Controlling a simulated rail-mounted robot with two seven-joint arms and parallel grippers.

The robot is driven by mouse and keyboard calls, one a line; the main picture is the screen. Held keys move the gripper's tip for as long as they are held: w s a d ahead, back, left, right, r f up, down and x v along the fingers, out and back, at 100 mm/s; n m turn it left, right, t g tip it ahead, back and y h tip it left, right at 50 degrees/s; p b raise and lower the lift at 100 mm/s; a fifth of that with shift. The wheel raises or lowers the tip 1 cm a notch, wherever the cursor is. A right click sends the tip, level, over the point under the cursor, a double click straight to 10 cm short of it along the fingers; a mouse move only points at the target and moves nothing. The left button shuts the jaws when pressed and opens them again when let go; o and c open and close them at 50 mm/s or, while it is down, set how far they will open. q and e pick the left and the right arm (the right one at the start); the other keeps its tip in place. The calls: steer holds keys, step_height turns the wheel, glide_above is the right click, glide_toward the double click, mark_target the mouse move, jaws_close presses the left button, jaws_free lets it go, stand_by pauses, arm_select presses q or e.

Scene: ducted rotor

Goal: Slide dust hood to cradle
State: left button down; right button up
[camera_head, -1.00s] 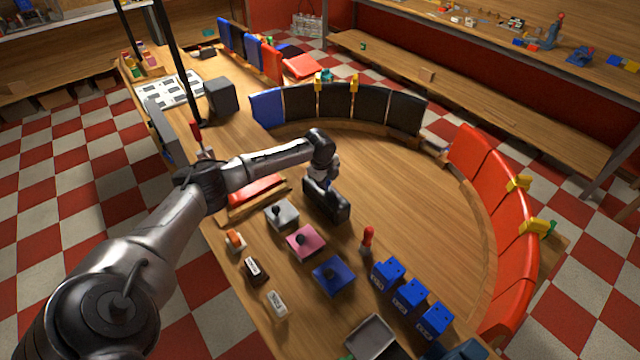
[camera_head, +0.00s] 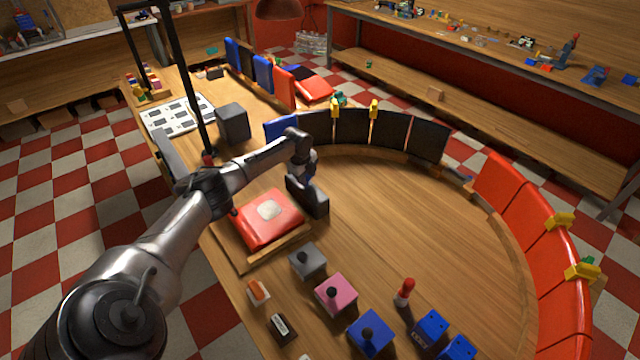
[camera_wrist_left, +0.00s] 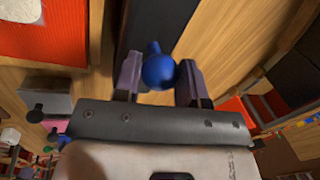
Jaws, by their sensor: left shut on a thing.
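My left gripper (camera_head: 303,172) is shut on a blue knob (camera_wrist_left: 157,70), with one finger on each side of it in the left wrist view. Close beyond the knob is a dark grey slab (camera_head: 308,198), probably the dust hood. It stands on or just above the wooden bench top. It also shows in the left wrist view (camera_wrist_left: 150,22); whether the knob is fixed to it is hard to tell. Left of it, a wooden tray (camera_head: 243,262) holds a red pad (camera_head: 262,230) with a pale disc. I cannot tell which thing is the cradle. My right gripper is out of view.
Grey (camera_head: 308,262), pink (camera_head: 336,294) and blue (camera_head: 369,335) knobbed blocks stand nearer the front, with a red-handled piece (camera_head: 404,290). Black (camera_head: 352,127) and red (camera_head: 540,240) panels curve around the bench. A dark box (camera_head: 233,123) stands behind. The middle of the bench is clear.

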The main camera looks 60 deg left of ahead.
mark_target(300, 188)
arm_select(q)
steer(key=shift+a+f, duration=0.1)
steer(key=shift+a, duration=0.1)
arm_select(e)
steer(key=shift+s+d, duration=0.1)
arm_select(q)
steer(key=shift+s, duration=0.1)
steer(key=c, duration=1.1)
jaws_free()
steer(key=o, duration=0.4)
steer(key=shift+a, duration=0.2)
steer(key=shift+d, duration=0.1)
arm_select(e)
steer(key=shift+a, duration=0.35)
arm_select(q)
steer(key=shift+r, duration=0.2)
steer(key=shift+s+d+r+p, duration=0.15)
steer(key=shift+s+r, duration=0.25)
steer(key=shift+r, duration=1.8)
steer(key=shift+s+d+r+p, duration=0.2)
steer(key=shift+s+r, duration=0.2)
steer(key=shift+r, duration=1.85)
steer(key=shift+s+d+r+p, duration=0.15)
steer(key=shift+s+r, duration=0.25)
steer(key=shift+r, duration=1.8)
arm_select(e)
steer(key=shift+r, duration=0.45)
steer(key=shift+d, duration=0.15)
